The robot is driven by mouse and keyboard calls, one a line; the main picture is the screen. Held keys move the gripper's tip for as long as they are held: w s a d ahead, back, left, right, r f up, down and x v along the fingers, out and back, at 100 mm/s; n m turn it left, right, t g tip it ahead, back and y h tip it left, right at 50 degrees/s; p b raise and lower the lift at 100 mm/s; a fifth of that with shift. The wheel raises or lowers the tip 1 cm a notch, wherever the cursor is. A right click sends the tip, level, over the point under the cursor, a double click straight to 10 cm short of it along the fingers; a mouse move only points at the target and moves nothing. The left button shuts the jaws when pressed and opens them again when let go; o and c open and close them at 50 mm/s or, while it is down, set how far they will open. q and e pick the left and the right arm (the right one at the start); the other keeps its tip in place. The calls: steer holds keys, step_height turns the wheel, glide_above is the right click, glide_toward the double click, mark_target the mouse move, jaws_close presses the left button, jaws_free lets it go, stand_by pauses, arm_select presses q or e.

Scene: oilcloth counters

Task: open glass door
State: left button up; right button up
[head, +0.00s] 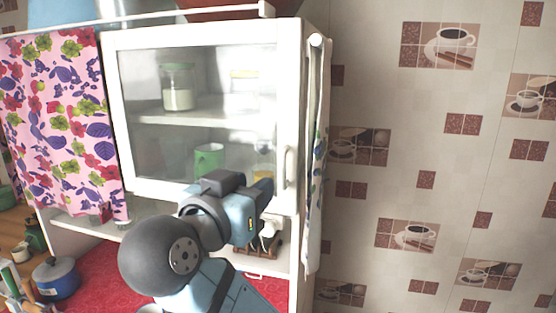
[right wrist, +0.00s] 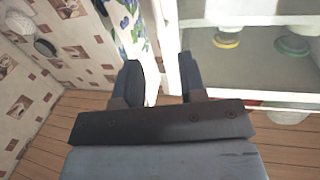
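The glass door (head: 150,145) is a white-framed pane on the wall cabinet and looks shut. Its white vertical handle (head: 291,166) is at the right edge of the frame. My right gripper (head: 266,190) is in front of the door's lower right part, just left of and below the handle in the picture. In the right wrist view the two fingers of the right gripper (right wrist: 160,80) are apart, with the white door edge (right wrist: 166,40) beyond the gap. I cannot make out the handle between them. The glass (right wrist: 240,65) shows right of the fingers. My left gripper is not in view.
A patterned towel (head: 316,150) hangs on the cabinet's right side. A floral curtain (head: 60,120) hangs on the left. A blue pot (head: 56,278) sits on the red counter (head: 100,270) below.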

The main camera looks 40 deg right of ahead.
mark_target(281, 165)
steer(key=p+x, duration=0.2)
steer(key=x, duration=0.8)
steer(key=shift+d+p, duration=0.15)
steer(key=shift+p, duration=0.25)
steer(key=shift+w+d, duration=0.3)
steer(key=shift+d, duration=0.2)
steer(key=shift+w+d+f, duration=0.1)
steer(key=shift+d, duration=0.05)
steer(key=shift+c, duration=0.4)
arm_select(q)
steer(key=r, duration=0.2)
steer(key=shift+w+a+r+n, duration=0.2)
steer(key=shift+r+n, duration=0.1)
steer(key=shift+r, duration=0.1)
arm_select(e)
jaws_close()
